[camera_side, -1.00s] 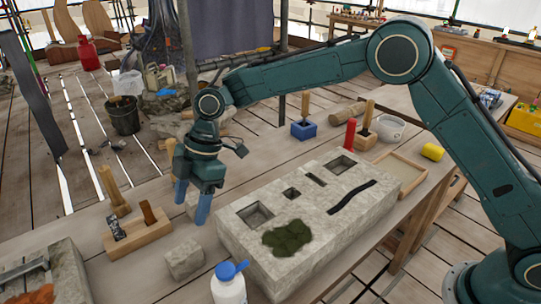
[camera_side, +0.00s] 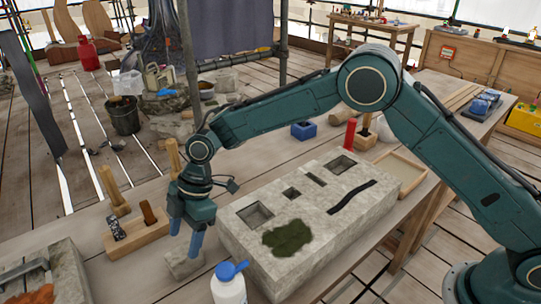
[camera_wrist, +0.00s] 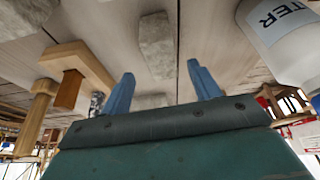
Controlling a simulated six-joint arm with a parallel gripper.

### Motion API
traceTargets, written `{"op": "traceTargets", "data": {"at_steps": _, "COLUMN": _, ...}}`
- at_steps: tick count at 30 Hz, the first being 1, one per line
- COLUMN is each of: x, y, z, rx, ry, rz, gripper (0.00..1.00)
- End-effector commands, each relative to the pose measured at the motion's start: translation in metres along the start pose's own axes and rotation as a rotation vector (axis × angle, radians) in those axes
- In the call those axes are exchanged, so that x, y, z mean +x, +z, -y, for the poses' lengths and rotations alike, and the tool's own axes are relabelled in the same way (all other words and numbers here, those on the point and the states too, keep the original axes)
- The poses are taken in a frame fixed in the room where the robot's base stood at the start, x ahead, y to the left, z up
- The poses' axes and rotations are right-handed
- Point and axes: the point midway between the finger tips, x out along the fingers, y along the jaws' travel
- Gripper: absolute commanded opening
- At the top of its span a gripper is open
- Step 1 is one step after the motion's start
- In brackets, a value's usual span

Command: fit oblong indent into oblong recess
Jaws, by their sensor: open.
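The pale stone slab (camera_side: 300,240) lies on the bench right of my gripper. Its top has several recesses; a narrow slot, apparently the oblong recess (camera_side: 316,178), looks empty. A small grey stone block (camera_side: 180,268) sits on the bench at the front left of the slab. My gripper (camera_side: 184,247) is open, blue fingers pointing down, over this block; contact cannot be told. The wrist view shows my two fingers (camera_wrist: 160,70) apart, one stone block (camera_wrist: 155,45) beyond the tips and another (camera_wrist: 150,101) partly hidden behind the gripper body. Which piece carries the oblong indent cannot be told.
A white bottle with a blue cap (camera_side: 229,285) stands close at the front right of my gripper. A wooden tool rack (camera_side: 138,238) is on the left. Dark green moss (camera_side: 287,238) lies on the slab.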

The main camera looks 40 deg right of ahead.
Motion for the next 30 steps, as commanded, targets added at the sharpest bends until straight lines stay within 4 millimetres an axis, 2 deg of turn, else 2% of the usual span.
{"op": "traceTargets", "data": {"at_steps": 12, "x": 0.043, "y": 0.002, "z": 0.003, "rx": -0.001, "ry": -0.001, "rz": 0.001, "gripper": 0.62}}
{"op": "traceTargets", "data": {"at_steps": 29, "x": 0.045, "y": 0.002, "z": 0.003, "rx": 0.000, "ry": 0.000, "rz": 0.001, "gripper": 0.62}}
{"op": "traceTargets", "data": {"at_steps": 30, "x": 0.045, "y": 0.002, "z": 0.003, "rx": 0.000, "ry": 0.000, "rz": 0.001, "gripper": 0.56}}
